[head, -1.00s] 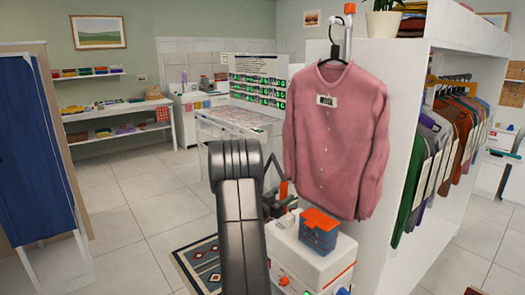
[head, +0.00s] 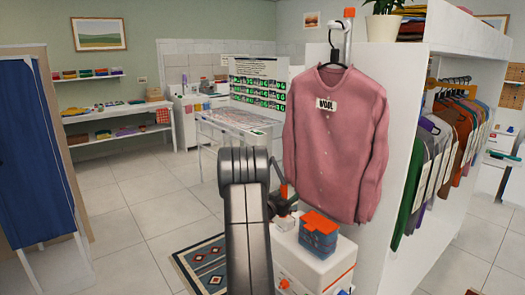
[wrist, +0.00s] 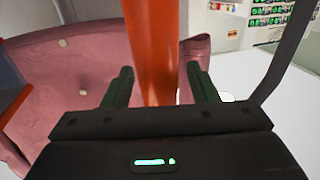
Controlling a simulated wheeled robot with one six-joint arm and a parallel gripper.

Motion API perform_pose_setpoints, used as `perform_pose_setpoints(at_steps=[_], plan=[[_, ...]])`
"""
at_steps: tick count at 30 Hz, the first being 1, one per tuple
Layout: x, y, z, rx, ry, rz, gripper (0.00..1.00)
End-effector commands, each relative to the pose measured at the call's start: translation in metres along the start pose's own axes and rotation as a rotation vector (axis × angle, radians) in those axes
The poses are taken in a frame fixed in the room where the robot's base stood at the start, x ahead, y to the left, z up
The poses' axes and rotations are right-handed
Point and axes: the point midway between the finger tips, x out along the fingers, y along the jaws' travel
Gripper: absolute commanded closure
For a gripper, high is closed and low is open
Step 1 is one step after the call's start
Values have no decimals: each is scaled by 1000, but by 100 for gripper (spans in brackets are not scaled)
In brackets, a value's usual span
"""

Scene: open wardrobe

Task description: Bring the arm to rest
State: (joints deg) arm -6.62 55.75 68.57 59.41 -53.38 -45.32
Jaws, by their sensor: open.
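My gripper (head: 284,208) is low in front of the white wardrobe side, left of the pink shirt and partly hidden by my dark arm. In the wrist view its two dark green fingers (wrist: 160,85) are apart. An orange upright bar (wrist: 155,45) shows between and beyond them; I cannot tell whether it touches them. The pink shirt (head: 335,150), tagged WOOL, hangs on a black hanger (head: 337,55) from a hook on the wardrobe. It also shows in the wrist view (wrist: 60,85), beyond the fingers.
A white box-shaped unit (head: 310,262) with a blue, orange-topped container (head: 318,232) stands below the shirt. Several garments (head: 445,150) hang in the open wardrobe at right. A patterned rug (head: 205,265) lies on the floor. A blue curtain (head: 35,150) is at far left; floor between is clear.

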Motion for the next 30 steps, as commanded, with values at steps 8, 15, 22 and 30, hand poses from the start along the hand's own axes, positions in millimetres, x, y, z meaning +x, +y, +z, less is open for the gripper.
perform_pose_setpoints(at_steps=[8,15,22,30], plan=[[-54,-2,2,-1,-1,-3,47],[-102,-1,2,0,0,-3,47],[-129,1,0,0,1,3,47],[-72,1,0,1,1,3,47]])
